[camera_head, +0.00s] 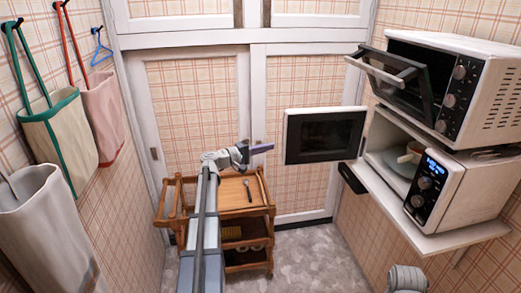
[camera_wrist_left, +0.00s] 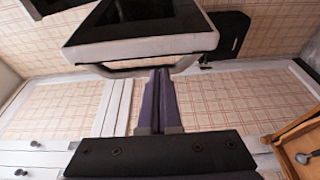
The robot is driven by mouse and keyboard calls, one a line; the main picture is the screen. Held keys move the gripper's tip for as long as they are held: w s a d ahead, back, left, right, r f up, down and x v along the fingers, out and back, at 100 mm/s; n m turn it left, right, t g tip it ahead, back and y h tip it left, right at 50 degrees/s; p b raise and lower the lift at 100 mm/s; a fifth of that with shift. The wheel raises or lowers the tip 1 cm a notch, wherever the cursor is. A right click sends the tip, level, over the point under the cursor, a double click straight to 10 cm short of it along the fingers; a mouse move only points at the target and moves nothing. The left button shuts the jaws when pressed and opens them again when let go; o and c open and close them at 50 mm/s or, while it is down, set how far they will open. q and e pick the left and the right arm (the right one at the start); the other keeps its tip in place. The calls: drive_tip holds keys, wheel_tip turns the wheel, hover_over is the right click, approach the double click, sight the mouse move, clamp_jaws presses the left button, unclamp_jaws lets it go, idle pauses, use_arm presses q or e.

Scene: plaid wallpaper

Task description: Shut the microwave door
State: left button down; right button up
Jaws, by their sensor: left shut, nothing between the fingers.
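The white microwave (camera_head: 453,192) sits on the lower wall shelf at the right, its dark control panel lit. Its door (camera_head: 289,137), white-framed with a dark window, stands wide open to the left. A cup on a plate (camera_head: 397,165) shows inside. My left gripper (camera_head: 271,147) is shut and empty, just left of the door's free edge. In the left wrist view its purple fingers (camera_wrist_left: 160,75) overlap the white rim and handle bar of the door (camera_wrist_left: 190,46); I cannot tell whether they touch.
A toaster oven (camera_head: 502,88) with its door (camera_head: 401,80) hanging open is above the microwave. A wooden cart (camera_head: 233,213) with several items stands behind my left arm. Bags (camera_head: 51,135) hang on the left wall. The floor (camera_head: 315,258) right of the cart is clear.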

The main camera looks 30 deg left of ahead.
use_arm(q)
drive_tip(key=shift+x, duration=2.45)
